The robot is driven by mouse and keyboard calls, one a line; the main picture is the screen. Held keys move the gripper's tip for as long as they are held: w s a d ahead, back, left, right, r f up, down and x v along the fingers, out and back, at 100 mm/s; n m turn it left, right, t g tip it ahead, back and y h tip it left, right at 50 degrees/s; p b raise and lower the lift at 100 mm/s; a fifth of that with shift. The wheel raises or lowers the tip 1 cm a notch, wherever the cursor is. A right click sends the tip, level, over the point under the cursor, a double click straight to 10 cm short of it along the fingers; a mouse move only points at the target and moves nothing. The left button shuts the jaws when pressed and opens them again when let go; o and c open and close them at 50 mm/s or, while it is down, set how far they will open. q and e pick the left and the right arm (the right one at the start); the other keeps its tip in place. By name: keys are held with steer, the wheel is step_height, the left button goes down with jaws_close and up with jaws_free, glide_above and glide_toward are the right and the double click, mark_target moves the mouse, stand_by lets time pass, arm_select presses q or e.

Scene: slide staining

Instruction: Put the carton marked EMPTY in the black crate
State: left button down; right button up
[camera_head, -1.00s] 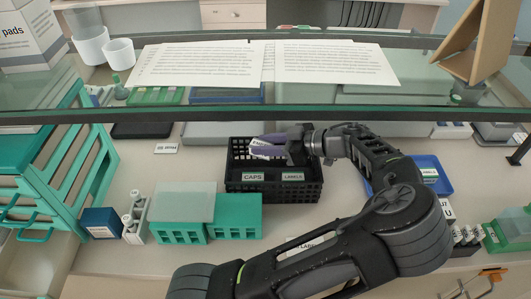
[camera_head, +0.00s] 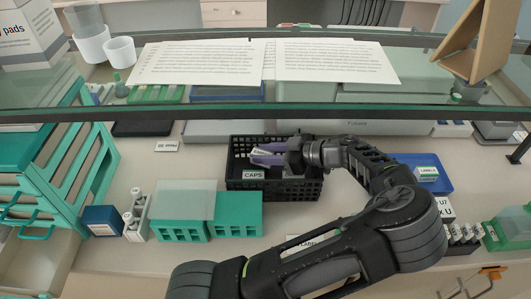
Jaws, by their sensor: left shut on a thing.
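The black crate (camera_head: 238,184) stands in the middle of the bench, with a CAPS label on its front. My left gripper (camera_head: 266,154) reaches over the crate from the right, its purple fingers shut on a small white carton (camera_head: 262,152). The carton is tilted and sits between the fingers over the crate's opening, at about rim height. Its print is too small to read surely. I cannot tell whether it touches the crate's floor. The gripper and wrist hide the crate's right part. My right gripper is not in view.
A glass shelf with paper sheets (camera_head: 200,62) spans above the crate. Teal racks (camera_head: 236,214) stand in front-left of it. A blue tray (camera_head: 440,184) with LABELS cartons lies to the right, partly behind my arm. A teal drawer rack (camera_head: 85,160) stands far left.

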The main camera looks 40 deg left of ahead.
arm_select(q)
steer(key=shift+f, duration=0.3)
steer(key=shift+s, duration=0.1)
steer(key=c, duration=1.3)
jaws_free()
steer(key=shift+d+f, duration=0.1)
steer(key=shift+f, duration=0.05)
steer(key=shift+s, duration=0.1)
steer(key=shift+r+p, duration=0.55)
steer(key=shift+r, duration=0.15)
steer(key=b+v, duration=0.3)
steer(key=v, duration=0.8)
steer(key=shift+w+d+r, duration=0.25)
steer(key=shift+d, duration=0.15)
